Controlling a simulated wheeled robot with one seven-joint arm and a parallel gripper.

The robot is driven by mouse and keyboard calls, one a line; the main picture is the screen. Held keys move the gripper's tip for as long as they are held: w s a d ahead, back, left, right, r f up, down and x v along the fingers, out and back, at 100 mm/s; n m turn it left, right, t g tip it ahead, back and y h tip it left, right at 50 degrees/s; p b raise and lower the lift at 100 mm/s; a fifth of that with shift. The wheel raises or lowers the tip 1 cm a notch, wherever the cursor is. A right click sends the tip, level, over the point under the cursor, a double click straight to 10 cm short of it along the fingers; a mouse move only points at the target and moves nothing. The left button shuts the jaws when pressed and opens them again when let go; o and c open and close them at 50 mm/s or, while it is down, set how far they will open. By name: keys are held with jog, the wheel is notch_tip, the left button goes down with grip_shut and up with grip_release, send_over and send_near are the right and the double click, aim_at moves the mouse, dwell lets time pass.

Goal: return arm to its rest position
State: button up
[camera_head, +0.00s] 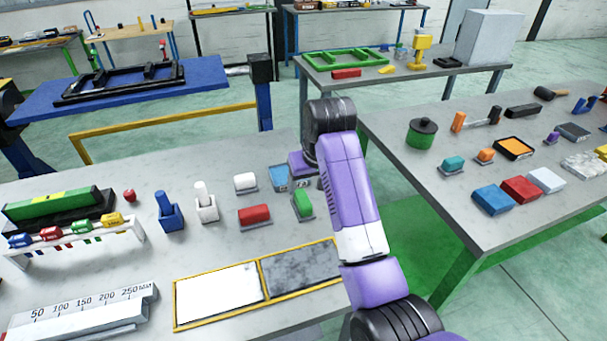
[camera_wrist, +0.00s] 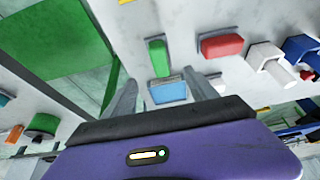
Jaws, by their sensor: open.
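My purple arm (camera_head: 350,195) rises from the lower right in the head view, over the gap between two grey tables, and bends at a black joint. A purple part of my wrist (camera_head: 300,163) shows beyond it, over the near table's right edge. The fingers are not clear there. In the wrist view my gripper (camera_wrist: 163,88) has its two grey fingers spread apart with nothing held between them. A blue block (camera_wrist: 168,92) shows in the gap. A green block (camera_wrist: 158,57) and a red block (camera_wrist: 221,45) lie beyond the fingers, apart from them.
The near table (camera_head: 130,195) holds a yellow-framed tray (camera_head: 218,294), blue and white holders, and a green-and-black fixture. The right table (camera_head: 400,170) carries a dark green pot (camera_head: 422,133) and coloured blocks. Green floor (camera_head: 410,235) shows between the tables.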

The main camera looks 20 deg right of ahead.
jog(key=w+r+t, duration=0.6)
jog(key=t, duration=0.1)
jog(key=s+f+t, duration=0.1)
jog(key=s+f, duration=0.1)
jog(key=s, duration=1.6)
jog(key=s+f+t, duration=0.1)
jog(key=s+f, duration=0.1)
jog(key=s, duration=1.7)
jog(key=s+f+t, duration=0.1)
jog(key=s+f, duration=0.2)
jog(key=s, duration=1.6)
jog(key=shift+s, duration=0.2)
